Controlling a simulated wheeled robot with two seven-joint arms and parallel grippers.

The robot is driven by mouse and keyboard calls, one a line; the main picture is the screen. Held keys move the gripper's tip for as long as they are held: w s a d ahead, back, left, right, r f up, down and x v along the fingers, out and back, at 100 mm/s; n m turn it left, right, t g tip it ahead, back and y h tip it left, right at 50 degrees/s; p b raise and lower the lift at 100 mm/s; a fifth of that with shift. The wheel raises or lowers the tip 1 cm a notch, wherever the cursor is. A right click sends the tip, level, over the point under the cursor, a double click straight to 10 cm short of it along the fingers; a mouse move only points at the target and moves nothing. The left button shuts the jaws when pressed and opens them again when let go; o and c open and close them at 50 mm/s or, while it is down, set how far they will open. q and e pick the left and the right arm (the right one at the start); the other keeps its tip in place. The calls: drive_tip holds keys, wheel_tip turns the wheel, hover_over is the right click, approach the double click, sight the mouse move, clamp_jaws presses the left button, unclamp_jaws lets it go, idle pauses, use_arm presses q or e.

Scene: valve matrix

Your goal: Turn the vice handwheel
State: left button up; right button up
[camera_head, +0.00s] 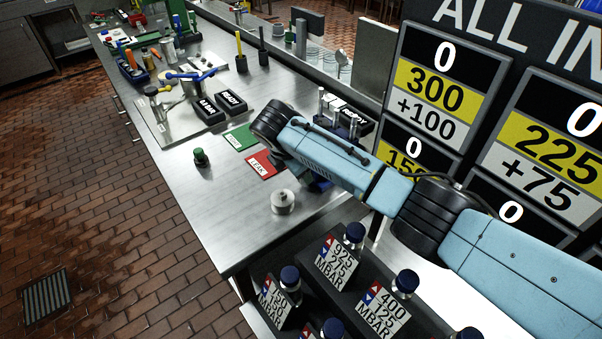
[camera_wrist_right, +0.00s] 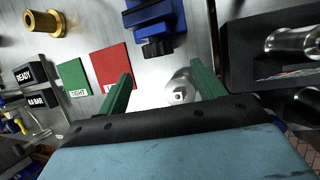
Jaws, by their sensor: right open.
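The blue vice (camera_wrist_right: 155,22) is at the top middle of the right wrist view. A dark knob, which looks like its handwheel (camera_wrist_right: 156,48), sits on its near end. In the head view only a bit of blue (camera_head: 320,184) shows below my right arm, and I cannot make out the handwheel. My right gripper (camera_wrist_right: 163,84) has its two green fingers wide apart with nothing held. The handwheel lies beyond the fingertips, untouched in this view. In the head view my arm hides the right gripper. My left gripper is not in view.
A silver round piece (camera_head: 283,202) stands on the steel bench (camera_head: 215,225), and also shows between the fingers (camera_wrist_right: 180,92). Red (camera_head: 261,165) and green (camera_head: 239,138) cards lie nearby. A brass fitting (camera_wrist_right: 45,22) stands left. A dark rack of blue-capped bottles (camera_head: 354,235) is in front.

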drive_tip(key=b+x, duration=0.1)
drive_tip(key=x, duration=0.4)
drive_tip(key=shift+w+f, duration=0.15)
drive_tip(key=shift+f, duration=0.1)
drive_tip(key=shift+w+d+f+b, duration=0.1)
drive_tip(key=shift+w+f+b, duration=0.25)
drive_tip(key=shift+f, duration=0.15)
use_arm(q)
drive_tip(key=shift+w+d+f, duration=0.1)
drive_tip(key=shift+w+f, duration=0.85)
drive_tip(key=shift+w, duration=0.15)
use_arm(e)
drive_tip(key=shift+f, duration=0.15)
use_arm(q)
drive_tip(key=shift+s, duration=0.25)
use_arm(e)
drive_tip(key=shift+d, duration=0.1)
drive_tip(key=shift+c, duration=0.3)
